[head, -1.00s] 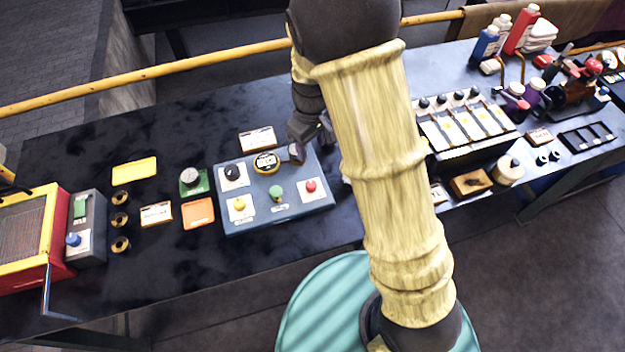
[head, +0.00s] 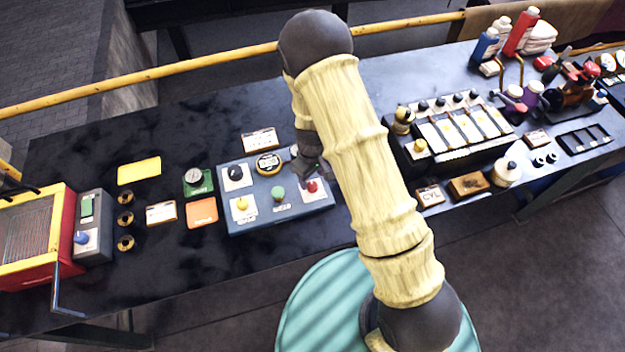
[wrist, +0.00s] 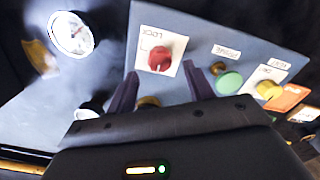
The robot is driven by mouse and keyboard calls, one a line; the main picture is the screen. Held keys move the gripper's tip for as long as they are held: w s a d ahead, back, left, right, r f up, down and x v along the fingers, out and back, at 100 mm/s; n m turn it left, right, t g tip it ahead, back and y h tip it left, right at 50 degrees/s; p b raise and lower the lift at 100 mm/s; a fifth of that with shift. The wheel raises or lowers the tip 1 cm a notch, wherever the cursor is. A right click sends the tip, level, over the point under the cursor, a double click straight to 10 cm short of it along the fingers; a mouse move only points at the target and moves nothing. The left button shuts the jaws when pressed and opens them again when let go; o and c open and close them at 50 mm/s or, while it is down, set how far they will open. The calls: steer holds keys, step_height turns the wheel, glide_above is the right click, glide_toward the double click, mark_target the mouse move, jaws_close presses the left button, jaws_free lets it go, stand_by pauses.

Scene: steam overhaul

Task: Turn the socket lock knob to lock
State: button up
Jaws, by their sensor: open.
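The red knob (head: 311,187) sits on a white plate at the right end of the blue-grey control panel (head: 262,221). In the wrist view the red knob (wrist: 166,56) is on a plate that reads LOCK, upside down. My gripper (wrist: 161,88) is open, its two dark fingers apart and empty. The knob lies just past the fingertips, roughly centred between them, with no clear contact. In the head view my gripper (head: 308,172) is close above and behind the knob, and the fingertips are hard to make out.
A rack with several white slots (head: 452,130) is to the right.

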mark_target(312, 184)
steer(key=shift+f+p, duration=0.35)
steer(key=shift+f, duration=1.55)
steer(key=shift+c, duration=0.2)
steer(key=c, duration=0.9)
